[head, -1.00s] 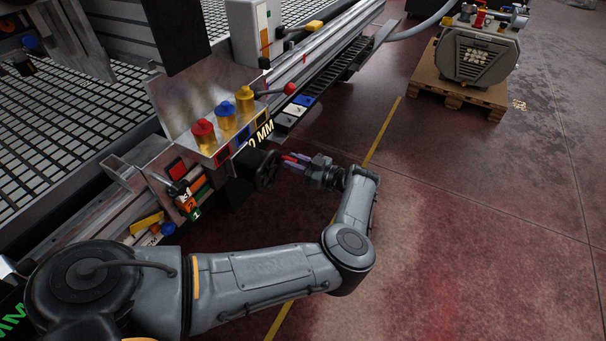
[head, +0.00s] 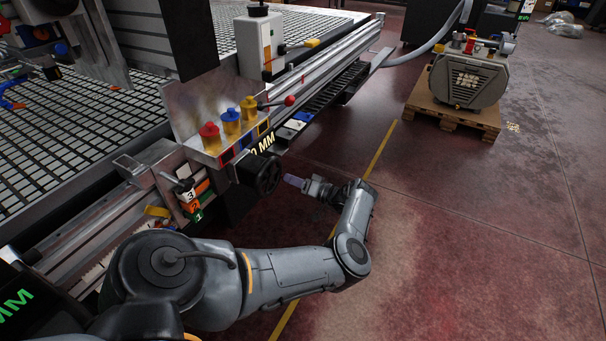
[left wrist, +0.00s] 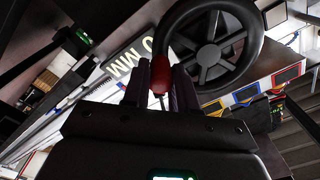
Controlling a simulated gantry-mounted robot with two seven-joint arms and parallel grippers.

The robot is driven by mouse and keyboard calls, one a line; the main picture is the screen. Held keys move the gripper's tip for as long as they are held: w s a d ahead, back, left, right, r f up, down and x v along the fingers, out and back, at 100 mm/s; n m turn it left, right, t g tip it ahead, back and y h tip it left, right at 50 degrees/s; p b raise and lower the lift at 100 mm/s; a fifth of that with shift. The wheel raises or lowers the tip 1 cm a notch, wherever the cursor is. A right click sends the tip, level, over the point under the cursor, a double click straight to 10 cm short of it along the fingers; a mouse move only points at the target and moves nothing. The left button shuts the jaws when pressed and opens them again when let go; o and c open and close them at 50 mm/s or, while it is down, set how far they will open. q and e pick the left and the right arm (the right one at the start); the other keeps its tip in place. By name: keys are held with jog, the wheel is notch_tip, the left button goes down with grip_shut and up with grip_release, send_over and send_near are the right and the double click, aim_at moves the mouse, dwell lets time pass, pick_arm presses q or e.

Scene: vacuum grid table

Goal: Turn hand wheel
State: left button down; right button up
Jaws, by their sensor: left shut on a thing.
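The black spoked hand wheel (head: 262,173) sits on the side of the machine, below the panel with the coloured knobs. It fills the upper right of the left wrist view (left wrist: 210,53). My left gripper (head: 291,181) is just right of the wheel in the head view, its fingers pointing at it. In the left wrist view, my left gripper (left wrist: 160,92) is shut on a red handle (left wrist: 160,72) beside the wheel's rim. The handle's joint to the wheel is not clear. The right gripper is not in view.
Red, blue and yellow knobs (head: 230,124) and a red-ball lever (head: 289,101) stand above the wheel. The grid table (head: 75,130) lies to the left. A pump on a wooden pallet (head: 452,117) stands at the upper right. The floor at right is clear.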

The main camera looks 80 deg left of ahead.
aim_at(277, 183)
pick_arm(q)
jog(key=shift+s+d+m, duration=0.2)
jog(key=shift+s+m, duration=0.1)
jog(key=shift+s, duration=0.15)
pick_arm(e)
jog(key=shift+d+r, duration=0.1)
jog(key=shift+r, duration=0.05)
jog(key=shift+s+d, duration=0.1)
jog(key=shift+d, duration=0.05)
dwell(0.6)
pick_arm(q)
jog(key=c, duration=1.3)
grip_release()
jog(key=o, duration=0.4)
jog(key=shift+s+d+f, duration=0.4)
jog(key=shift+s+d, duration=0.05)
jog(key=shift+d, duration=0.25)
jog(key=shift+s+d+f, duration=0.15)
jog(key=shift+s+d, duration=0.05)
jog(key=shift+w+a, duration=0.1)
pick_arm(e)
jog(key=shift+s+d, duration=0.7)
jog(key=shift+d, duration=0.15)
